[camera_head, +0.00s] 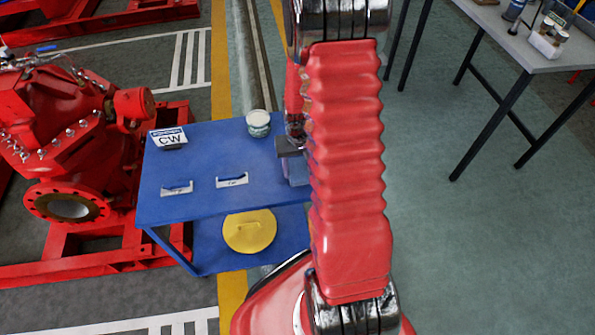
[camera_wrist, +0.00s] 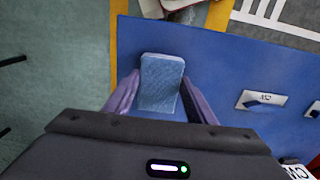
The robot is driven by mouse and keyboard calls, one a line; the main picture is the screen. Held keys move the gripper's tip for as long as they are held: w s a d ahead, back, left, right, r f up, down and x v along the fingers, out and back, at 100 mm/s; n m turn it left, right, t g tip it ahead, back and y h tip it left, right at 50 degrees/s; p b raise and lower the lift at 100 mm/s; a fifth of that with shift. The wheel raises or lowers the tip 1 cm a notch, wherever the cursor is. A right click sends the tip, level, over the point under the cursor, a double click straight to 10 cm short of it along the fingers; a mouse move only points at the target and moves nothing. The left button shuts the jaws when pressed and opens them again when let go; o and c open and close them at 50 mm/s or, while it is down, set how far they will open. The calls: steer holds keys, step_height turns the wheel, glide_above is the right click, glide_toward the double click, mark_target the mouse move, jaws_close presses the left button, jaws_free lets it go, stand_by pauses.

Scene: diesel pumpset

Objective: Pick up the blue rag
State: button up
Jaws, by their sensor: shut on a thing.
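The blue rag (camera_wrist: 161,74) shows in the wrist view as a light blue, folded, block-like piece. It stands between the two purple-grey fingers of my gripper (camera_wrist: 158,103), which are shut on it from both sides. Behind it lies the blue tabletop (camera_wrist: 228,60), close to its yellow-striped floor side. In the head view my gripper (camera_head: 292,170) is at the right end of the blue table (camera_head: 205,150), partly hidden behind my red arm. The rag cannot be made out clearly there. I cannot tell whether the rag still touches the tabletop.
On the table are a white-lidded jar (camera_head: 258,124) near my gripper, a CW sign (camera_head: 168,138) and two small labelled holders (camera_head: 232,180). A yellow disc (camera_head: 249,231) lies on the lower shelf.

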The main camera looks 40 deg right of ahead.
mark_target(298, 171)
steer(key=shift+c, duration=1.4)
steer(key=shift+r, duration=0.15)
step_height(298, 171, up, 8)
steer(key=shift+r, duration=0.9)
